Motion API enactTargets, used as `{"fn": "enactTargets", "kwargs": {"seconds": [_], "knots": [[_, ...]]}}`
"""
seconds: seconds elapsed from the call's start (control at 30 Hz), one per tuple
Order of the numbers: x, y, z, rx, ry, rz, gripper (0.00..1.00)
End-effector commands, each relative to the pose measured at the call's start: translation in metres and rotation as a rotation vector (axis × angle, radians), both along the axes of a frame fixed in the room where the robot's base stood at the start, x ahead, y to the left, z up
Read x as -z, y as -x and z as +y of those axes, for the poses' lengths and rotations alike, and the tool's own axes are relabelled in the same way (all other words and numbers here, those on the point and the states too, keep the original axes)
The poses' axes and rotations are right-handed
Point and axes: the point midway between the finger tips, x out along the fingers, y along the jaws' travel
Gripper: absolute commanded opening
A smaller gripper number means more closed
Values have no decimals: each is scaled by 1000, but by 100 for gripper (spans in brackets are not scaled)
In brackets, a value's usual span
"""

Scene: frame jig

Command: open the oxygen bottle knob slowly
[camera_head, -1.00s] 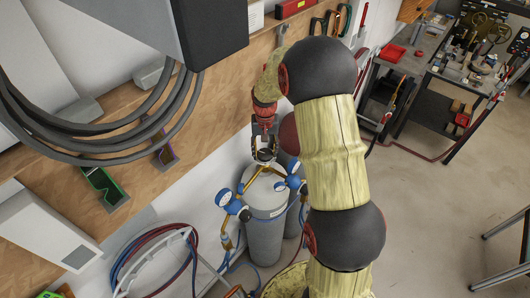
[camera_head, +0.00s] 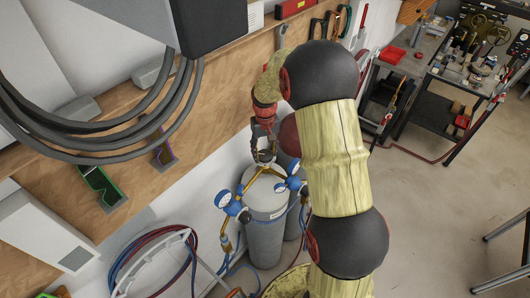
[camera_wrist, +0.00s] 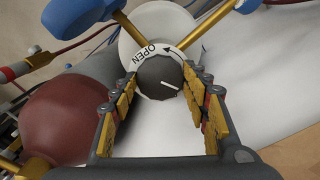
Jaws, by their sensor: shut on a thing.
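The oxygen bottle knob (camera_wrist: 160,78) is a dark round knob with a white mark, under a white ring printed OPEN with an arrow. It sits between the fingers of my gripper (camera_wrist: 163,108) in the wrist view, and the gripper is shut on it. In the head view my gripper (camera_head: 264,154) is at the top of the grey bottle (camera_head: 265,235), where the knob itself is hidden. Brass pipes (camera_wrist: 205,30) run from the valve to blue-rimmed gauges (camera_head: 223,199).
A dark red bottle (camera_wrist: 68,125) stands close beside the grey one. A wooden wall panel (camera_head: 150,130) is behind, with thick grey cables (camera_head: 110,125) hanging in front. Red and blue hoses (camera_head: 150,245) lie on a rack at lower left. Open floor (camera_head: 440,220) is at right.

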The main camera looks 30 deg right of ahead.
Motion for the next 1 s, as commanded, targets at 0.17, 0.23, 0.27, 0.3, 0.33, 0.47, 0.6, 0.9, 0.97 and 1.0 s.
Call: {"fn": "enactTargets", "kwargs": {"seconds": [0.17,0.23,0.27,0.3,0.33,0.47,0.6,0.9,0.97,1.0], "knots": [[0,0,0,0,0,-1,55],[0,0,0,1,0,-1,59],[0,0,0,1,0,-1,61],[0,0,0,1,0,0,63],[0,0,0,1,0,0,65],[0,0,0,1,0,0,65],[0,0,0,1,0,0,65],[-35,-1,0,1,1,-4,65],[-47,-2,-1,1,1,-5,65],[-56,-2,-1,1,1,-6,65]]}}
